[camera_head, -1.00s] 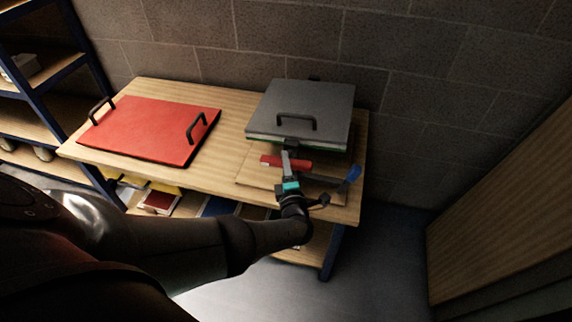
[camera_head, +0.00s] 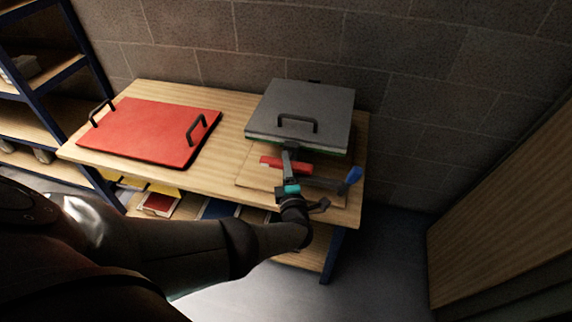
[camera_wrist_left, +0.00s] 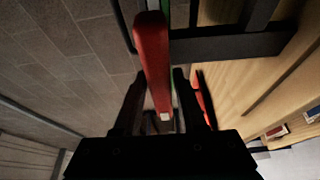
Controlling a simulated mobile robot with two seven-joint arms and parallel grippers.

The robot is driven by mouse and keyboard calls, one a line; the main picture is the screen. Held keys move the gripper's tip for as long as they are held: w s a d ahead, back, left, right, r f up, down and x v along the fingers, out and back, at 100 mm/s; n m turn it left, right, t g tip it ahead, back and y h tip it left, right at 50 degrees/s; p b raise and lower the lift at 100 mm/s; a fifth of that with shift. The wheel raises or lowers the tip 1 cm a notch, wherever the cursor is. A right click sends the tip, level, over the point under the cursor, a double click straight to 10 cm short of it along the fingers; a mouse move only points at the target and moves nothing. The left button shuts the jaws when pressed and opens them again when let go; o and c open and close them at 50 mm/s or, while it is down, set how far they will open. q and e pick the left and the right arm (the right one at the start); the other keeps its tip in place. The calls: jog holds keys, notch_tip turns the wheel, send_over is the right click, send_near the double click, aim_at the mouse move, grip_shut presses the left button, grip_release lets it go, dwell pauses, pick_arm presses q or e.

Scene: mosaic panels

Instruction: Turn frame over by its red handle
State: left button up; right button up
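The frame is a grey panel (camera_head: 305,100) with a black handle on top and a thin green layer along its front edge, at the right end of the wooden table. Its red handle (camera_head: 275,163) sticks out in front, over the tabletop. In the left wrist view the red handle (camera_wrist_left: 152,60) runs lengthwise between my two fingers. My left gripper (camera_head: 290,157) is at the red handle. Its fingers (camera_wrist_left: 160,95) stand apart on both sides of it, with a narrow gap on the right side. My right gripper is out of view.
A red panel (camera_head: 150,130) with two black handles lies on the left of the table (camera_head: 228,150). A block wall (camera_head: 420,90) stands behind. Blue-framed shelves (camera_head: 40,90) are at the far left. Floor is free right of the table.

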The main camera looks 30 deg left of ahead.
pick_arm(q)
jog(key=shift+o, duration=1.3)
jog(key=shift+d, duration=0.1)
jog(key=shift+s+d, duration=0.15)
jog(key=shift+s, duration=0.1)
jog(key=p+v, duration=0.5)
jog(key=v, duration=0.9)
jog(key=shift+s, duration=0.3)
jog(key=shift+d, duration=0.15)
